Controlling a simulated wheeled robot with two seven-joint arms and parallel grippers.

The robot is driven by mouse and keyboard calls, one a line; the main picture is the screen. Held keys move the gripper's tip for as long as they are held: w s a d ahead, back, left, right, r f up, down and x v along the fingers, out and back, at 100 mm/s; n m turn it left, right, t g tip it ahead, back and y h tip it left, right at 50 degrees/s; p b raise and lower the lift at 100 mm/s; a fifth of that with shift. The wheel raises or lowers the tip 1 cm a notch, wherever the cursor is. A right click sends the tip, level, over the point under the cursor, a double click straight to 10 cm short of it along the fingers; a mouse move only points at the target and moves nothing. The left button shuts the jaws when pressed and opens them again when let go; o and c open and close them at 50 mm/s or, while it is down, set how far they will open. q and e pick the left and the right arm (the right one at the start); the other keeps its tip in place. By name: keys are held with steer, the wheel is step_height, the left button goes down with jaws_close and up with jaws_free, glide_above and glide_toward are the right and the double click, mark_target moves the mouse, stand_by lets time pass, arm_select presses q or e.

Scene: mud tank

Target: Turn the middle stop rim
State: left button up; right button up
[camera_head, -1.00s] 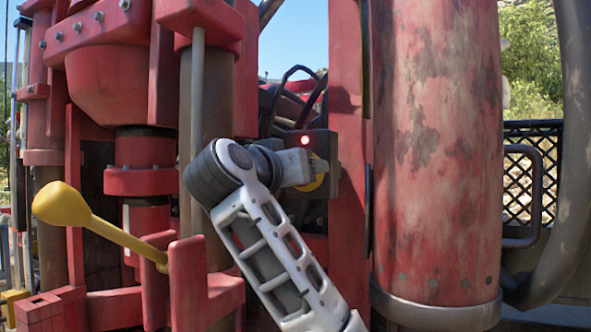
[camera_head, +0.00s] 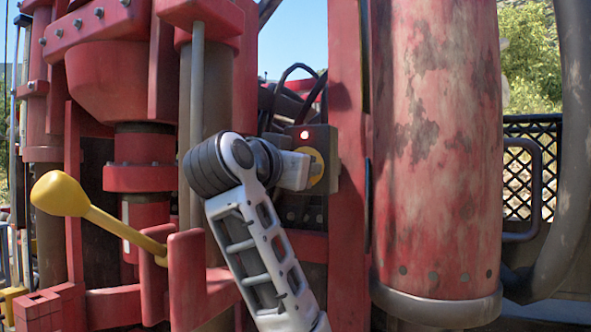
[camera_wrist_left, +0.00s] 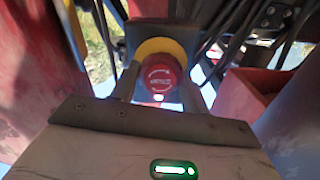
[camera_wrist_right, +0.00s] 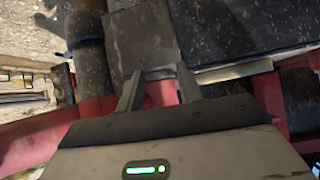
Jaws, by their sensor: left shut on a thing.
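The stop is a red round knob (camera_wrist_left: 158,78) with white arrow marks, in front of a yellow disc, in the left wrist view. My left gripper (camera_wrist_left: 160,90) is shut on the red knob, one finger on each side. In the head view this gripper (camera_head: 308,171) hides the knob. My right gripper (camera_wrist_right: 158,84) has its fingers apart and empty, and is outside the head view.
A big worn red cylinder (camera_head: 436,150) stands right of the box. A yellow-knobbed lever (camera_head: 62,194) and red machine parts (camera_head: 186,270) are at left. Cables hang beside the knob. Below my right gripper are dark plates (camera_wrist_right: 145,40) and red beams (camera_wrist_right: 40,140).

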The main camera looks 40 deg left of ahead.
arm_select(q)
steer(key=m, duration=0.4)
steer(key=shift+r+m, duration=0.1)
steer(key=shift+m, duration=0.2)
stand_by(0.5)
steer(key=o, duration=1)
steer(key=shift+d, duration=0.1)
